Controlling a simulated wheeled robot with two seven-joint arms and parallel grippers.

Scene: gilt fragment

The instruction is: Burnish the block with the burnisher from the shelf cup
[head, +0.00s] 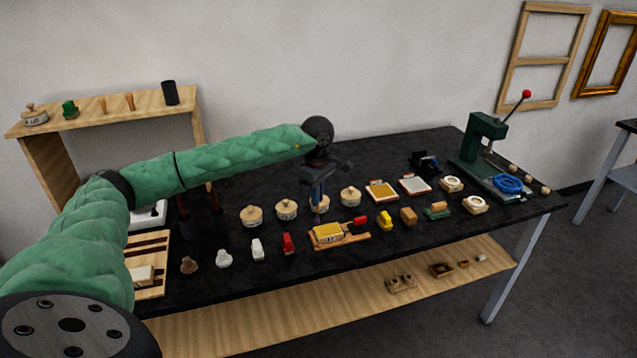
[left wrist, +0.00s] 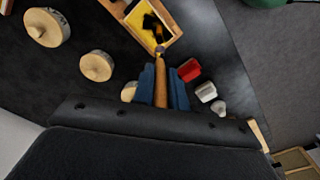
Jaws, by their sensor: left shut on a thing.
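My left gripper (head: 316,196) is shut on the wooden handle of the burnisher (left wrist: 161,88), which stands between its two blue fingers (left wrist: 163,80) in the left wrist view. The burnisher's small tip points to the near edge of a wooden tray (left wrist: 177,32). On that tray (head: 342,242) lies a yellow block (head: 327,231) with dark marks; it also shows in the left wrist view (left wrist: 134,20). I cannot tell whether the tip touches anything. The black cup (head: 170,93) stands on the shelf at the back left. My right gripper is not in view.
Round wooden pots (head: 286,208) stand in a row behind the tray. A red bottle (head: 288,243) and white ones (head: 257,248) stand left of it. Yellow and tan items (head: 408,216) lie to its right. A green press (head: 484,140) stands at the far right.

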